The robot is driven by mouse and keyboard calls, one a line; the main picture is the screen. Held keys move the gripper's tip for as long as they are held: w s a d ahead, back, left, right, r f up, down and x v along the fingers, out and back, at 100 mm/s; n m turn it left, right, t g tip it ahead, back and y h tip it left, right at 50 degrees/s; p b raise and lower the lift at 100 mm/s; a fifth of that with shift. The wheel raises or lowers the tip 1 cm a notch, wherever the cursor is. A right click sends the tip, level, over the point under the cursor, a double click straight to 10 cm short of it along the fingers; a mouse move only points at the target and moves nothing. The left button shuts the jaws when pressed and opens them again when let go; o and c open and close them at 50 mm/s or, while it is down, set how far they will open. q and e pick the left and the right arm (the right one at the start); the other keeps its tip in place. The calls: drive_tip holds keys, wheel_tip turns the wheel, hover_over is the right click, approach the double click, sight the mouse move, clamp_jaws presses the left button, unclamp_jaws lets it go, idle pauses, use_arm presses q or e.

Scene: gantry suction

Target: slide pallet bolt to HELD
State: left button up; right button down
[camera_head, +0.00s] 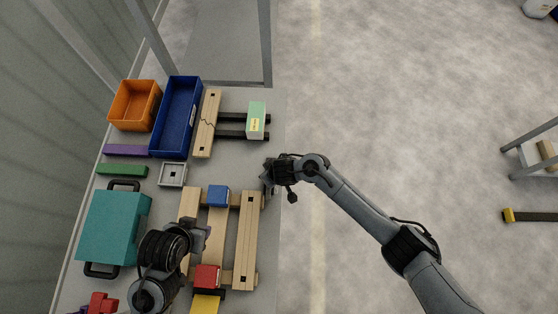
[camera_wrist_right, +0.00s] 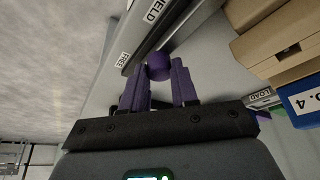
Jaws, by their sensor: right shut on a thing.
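The bolt's round purple knob (camera_wrist_right: 159,66) sits between the purple fingers of my right gripper (camera_wrist_right: 158,78) in the right wrist view. The gripper is shut on it. A dark bar runs up and right from the knob. The knob is closer to the FREE label (camera_wrist_right: 123,60) than to the HELD label (camera_wrist_right: 152,11). In the head view my right gripper (camera_head: 269,178) is at the right edge of the wooden pallet (camera_head: 246,245), hiding the bolt. My left gripper (camera_head: 200,232) is over the pallet's left side; its jaws are unclear.
A blue block (camera_head: 218,196) and a red block (camera_head: 207,276) sit on the pallet. A teal case (camera_head: 112,228) lies to its left. Blue (camera_head: 193,122) and orange (camera_head: 153,98) bins stand further back. The floor right of the table is open. A LOAD label (camera_wrist_right: 262,98) shows in the wrist view.

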drive_tip(key=shift+s+a, duration=0.1)
drive_tip(key=shift+s, duration=0.45)
drive_tip(key=shift+w, duration=0.15)
drive_tip(key=c, duration=1.2)
unclamp_jaws()
drive_tip(key=o, duration=0.3)
drive_tip(key=shift+s, duration=0.25)
use_arm(q)
drive_tip(key=shift+d+r, duration=0.2)
drive_tip(key=shift+d, duration=0.05)
use_arm(e)
drive_tip(key=shift+o, duration=0.2)
drive_tip(key=shift+w, duration=0.1)
drive_tip(key=shift+r, duration=0.25)
use_arm(q)
wheel_tip(320, 180, up, 7)
drive_tip(key=p, duration=0.6)
drive_tip(key=shift+p, duration=0.4)
use_arm(e)
drive_tip(key=v, duration=1)
drive_tip(key=shift+d, duration=0.2)
use_arm(q)
drive_tip(key=shift+f, duration=0.1)
use_arm(e)
drive_tip(key=shift+s, duration=0.25)
